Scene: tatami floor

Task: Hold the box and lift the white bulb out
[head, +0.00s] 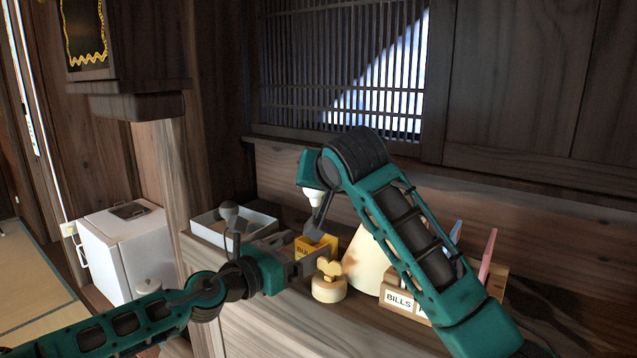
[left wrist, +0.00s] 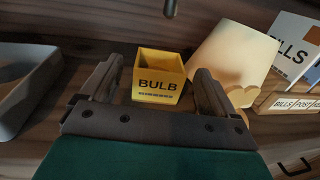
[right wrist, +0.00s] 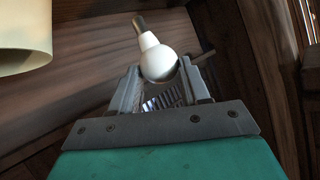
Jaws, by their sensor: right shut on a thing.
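The yellow box marked BULB (head: 303,250) stands on the wooden cabinet top. In the left wrist view the box (left wrist: 158,88) lies between and just beyond the fingers of my left gripper (left wrist: 156,85), with a gap on each side; its inside looks empty. In the head view my left gripper (head: 308,262) is open at the box. The white bulb (head: 313,198) is above the box, clear of it. In the right wrist view my right gripper (right wrist: 160,80) is shut on the bulb (right wrist: 158,62), its base end pointing away.
A cream lampshade (head: 366,262) and a small pale wooden object (head: 328,288) stand close to the box. A letter rack marked BILLS (head: 398,300) is to the right. A pale tray (head: 207,232) is to the left. A slatted window (head: 345,70) is behind.

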